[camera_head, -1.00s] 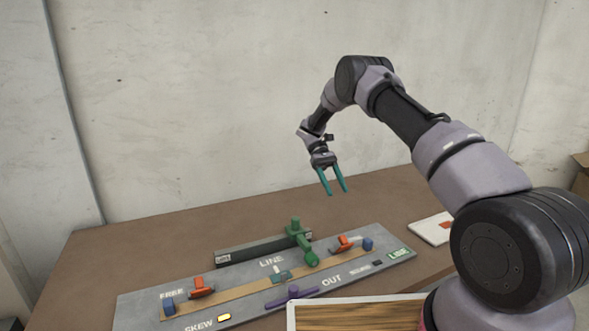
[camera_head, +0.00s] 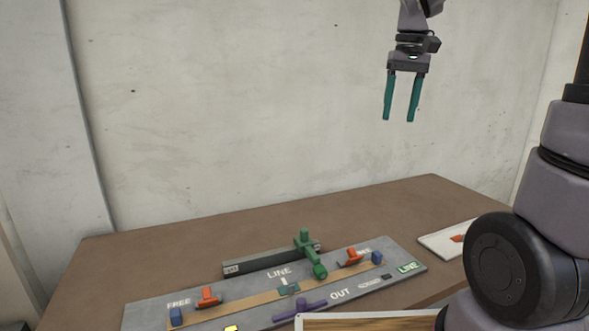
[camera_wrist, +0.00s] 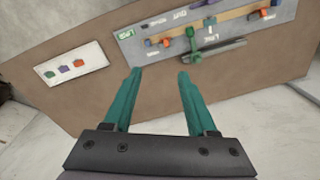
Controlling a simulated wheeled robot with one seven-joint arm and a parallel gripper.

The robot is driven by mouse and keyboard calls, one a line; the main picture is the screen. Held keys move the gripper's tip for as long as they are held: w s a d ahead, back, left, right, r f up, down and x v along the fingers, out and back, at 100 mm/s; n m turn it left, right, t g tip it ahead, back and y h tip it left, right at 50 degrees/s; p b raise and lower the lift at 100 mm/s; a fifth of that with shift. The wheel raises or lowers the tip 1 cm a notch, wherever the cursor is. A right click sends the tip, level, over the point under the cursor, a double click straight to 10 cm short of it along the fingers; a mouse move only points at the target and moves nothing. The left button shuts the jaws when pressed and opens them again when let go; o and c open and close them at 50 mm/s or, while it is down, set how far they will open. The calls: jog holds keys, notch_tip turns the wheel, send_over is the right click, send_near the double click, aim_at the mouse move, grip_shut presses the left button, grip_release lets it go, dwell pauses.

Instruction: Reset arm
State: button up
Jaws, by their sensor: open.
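My gripper (camera_head: 401,116) hangs high above the back right of the table in the head view. Its two teal fingers point down, spread apart with nothing between them. In the wrist view my gripper (camera_wrist: 158,78) is also open and empty, well above the table. The winder board (camera_head: 150,314) lies on the table below and to the left, clear of my gripper. It carries a green lever (camera_head: 312,259), two orange pieces (camera_head: 208,297), blue blocks (camera_head: 176,317) and a purple piece (camera_head: 300,309).
A white card with coloured pictures (camera_wrist: 72,66) lies beside the board, partly hidden by my arm in the head view. A framed wooden panel (camera_head: 370,321) shows at the bottom. A concrete wall (camera_head: 230,100) stands behind.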

jog(key=s+d+r+m+t+y, duration=0.1)
jog(key=s+m+t, duration=0.3)
jog(key=s, duration=0.8)
jog(key=shift+s+r+t, duration=0.35)
jog(key=shift+t, duration=1.05)
